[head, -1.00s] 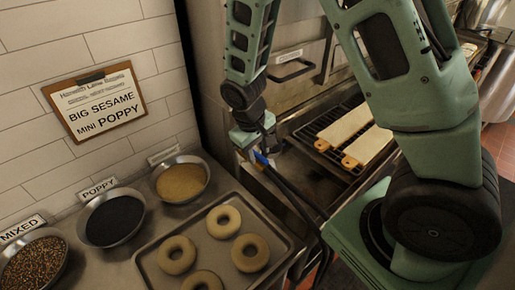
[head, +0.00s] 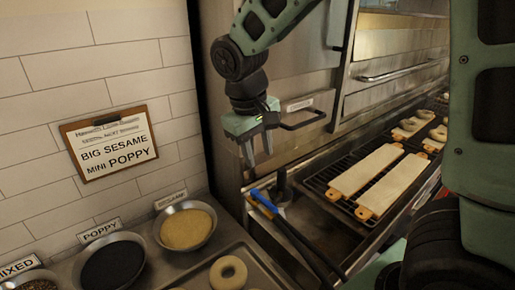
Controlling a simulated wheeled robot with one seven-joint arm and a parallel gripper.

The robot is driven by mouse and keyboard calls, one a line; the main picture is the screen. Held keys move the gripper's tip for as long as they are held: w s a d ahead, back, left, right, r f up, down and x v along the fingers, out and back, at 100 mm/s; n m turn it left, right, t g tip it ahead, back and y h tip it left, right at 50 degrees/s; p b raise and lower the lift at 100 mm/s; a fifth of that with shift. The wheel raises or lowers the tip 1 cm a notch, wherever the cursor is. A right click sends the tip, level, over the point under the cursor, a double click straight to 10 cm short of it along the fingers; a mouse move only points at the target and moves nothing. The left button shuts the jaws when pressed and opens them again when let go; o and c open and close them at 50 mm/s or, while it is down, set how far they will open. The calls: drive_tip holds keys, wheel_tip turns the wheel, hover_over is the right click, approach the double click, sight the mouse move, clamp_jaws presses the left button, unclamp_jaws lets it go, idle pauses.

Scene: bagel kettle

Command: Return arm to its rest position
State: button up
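My gripper (head: 259,158) hangs from my green arm with its fingers pointing down, in front of the steel cabinet. The two dark fingers are apart with nothing between them. Below the fingertips lies a long dark-handled tool with a blue part (head: 263,201), slanting down to the right along the steel trough edge. A small dark cylindrical thing (head: 282,186) stands beside it; I cannot tell what it is.
Two pale boards (head: 366,170) lie on the dark rack at right, with several bagels (head: 411,124) behind. Sesame (head: 186,228) and poppy (head: 114,268) bowls and a bagel tray (head: 257,266) are at lower left.

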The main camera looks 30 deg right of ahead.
drive_tip(key=shift+a+r, duration=0.1)
drive_tip(key=shift+r, duration=0.5)
